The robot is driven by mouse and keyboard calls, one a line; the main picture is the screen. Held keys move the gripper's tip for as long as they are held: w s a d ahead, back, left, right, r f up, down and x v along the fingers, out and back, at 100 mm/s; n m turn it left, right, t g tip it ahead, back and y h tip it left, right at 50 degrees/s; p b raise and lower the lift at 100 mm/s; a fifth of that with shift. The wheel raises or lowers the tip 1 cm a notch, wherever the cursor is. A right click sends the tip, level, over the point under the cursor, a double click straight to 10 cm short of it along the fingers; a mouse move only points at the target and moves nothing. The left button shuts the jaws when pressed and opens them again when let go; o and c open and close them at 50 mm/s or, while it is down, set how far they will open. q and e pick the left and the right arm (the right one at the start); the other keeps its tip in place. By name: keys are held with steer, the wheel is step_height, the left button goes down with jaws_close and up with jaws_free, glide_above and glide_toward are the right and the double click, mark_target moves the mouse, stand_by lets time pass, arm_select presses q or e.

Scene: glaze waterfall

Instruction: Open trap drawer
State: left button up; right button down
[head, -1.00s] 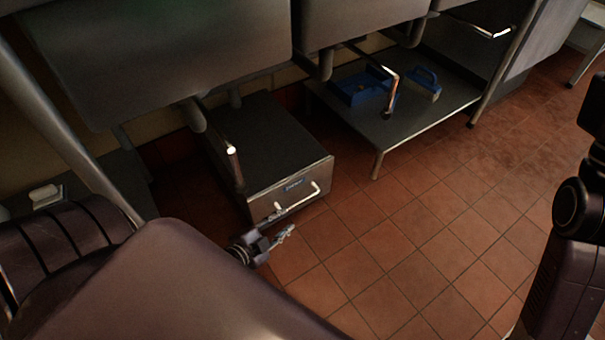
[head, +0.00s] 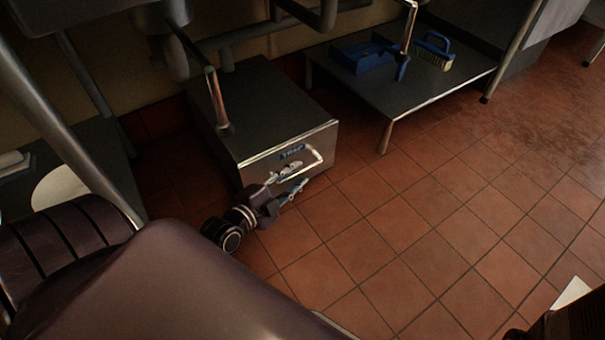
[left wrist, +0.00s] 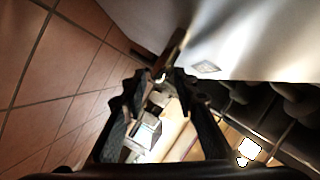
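The trap drawer is the front of a low grey metal box (head: 262,115) on the floor, with a blue label and a bright bar handle (head: 316,158). The front looks flush with the box, with no visible gap. My left gripper (head: 294,180) is at the lower left part of the handle, fingers apart and pointing at the front. In the left wrist view my left gripper (left wrist: 161,77) is open, with the handle (left wrist: 171,56) showing between and just beyond its fingertips. Contact cannot be told. My right gripper is not in view.
A low metal shelf (head: 400,110) with a blue tray (head: 362,57) and a blue brush (head: 434,50) stands to the right. The tiled floor (head: 400,230) before the box is clear.

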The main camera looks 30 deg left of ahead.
arm_select(q)
steer(key=shift+b+x, duration=0.65)
steer(key=shift+x, duration=1.05)
jaws_close()
